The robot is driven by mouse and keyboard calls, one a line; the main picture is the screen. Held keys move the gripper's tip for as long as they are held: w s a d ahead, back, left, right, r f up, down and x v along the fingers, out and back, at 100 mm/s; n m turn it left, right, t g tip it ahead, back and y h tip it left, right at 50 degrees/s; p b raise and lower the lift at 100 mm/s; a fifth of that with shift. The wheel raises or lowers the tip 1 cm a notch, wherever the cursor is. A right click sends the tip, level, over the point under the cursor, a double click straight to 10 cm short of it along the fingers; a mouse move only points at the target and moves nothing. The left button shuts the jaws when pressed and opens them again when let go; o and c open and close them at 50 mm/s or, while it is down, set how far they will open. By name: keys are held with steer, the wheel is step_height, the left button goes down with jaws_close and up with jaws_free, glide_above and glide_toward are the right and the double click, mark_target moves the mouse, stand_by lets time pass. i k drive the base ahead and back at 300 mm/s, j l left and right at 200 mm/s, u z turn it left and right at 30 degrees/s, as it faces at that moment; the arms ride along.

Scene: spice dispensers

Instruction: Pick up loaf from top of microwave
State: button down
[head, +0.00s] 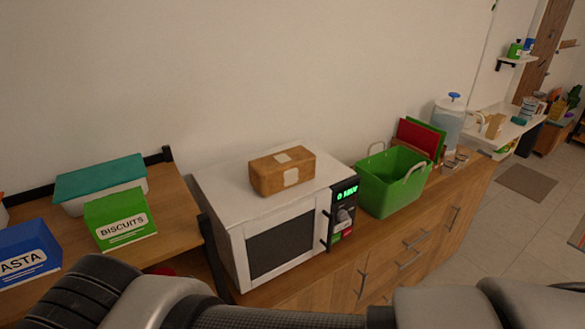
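The loaf (267,177) is a brown block with pale square patches on its top and front. It lies on top of the white microwave (221,185), toward the right part of the top. The microwave stands on a wooden cabinet, its dark door window facing forward and a lit green display on its right panel. My arm crosses the bottom of the head view, below and in front of the microwave. My gripper is not in view, and nothing of mine touches the loaf.
A green basket (387,187) stands right of the microwave on the wooden cabinet (454,207). A green biscuits box (118,220), a teal-lidded container (100,182) and a blue pasta box (25,252) sit on the shelf at left. The space above the loaf is clear.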

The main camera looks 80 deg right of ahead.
mark_target(275, 173)
steer(key=z, duration=0.5)
steer(key=l+z, duration=0.1)
steer(key=z, duration=1.4)
steer(key=i+z, duration=0.1)
steer(key=z, duration=0.4)
steer(key=i+l+u, duration=0.15)
steer(key=l, duration=0.25)
steer(key=i+l+u, duration=0.1)
steer(key=i+l, duration=0.15)
steer(key=l, duration=0.15)
steer(key=i+l+u, duration=0.15)
steer(key=l, duration=0.25)
steer(key=i+l+u, duration=0.1)
steer(key=l, duration=0.35)
steer(key=i+l+u, duration=0.15)
steer(key=l, duration=0.3)
steer(key=i+l+u, duration=0.15)
steer(key=l, duration=0.3)
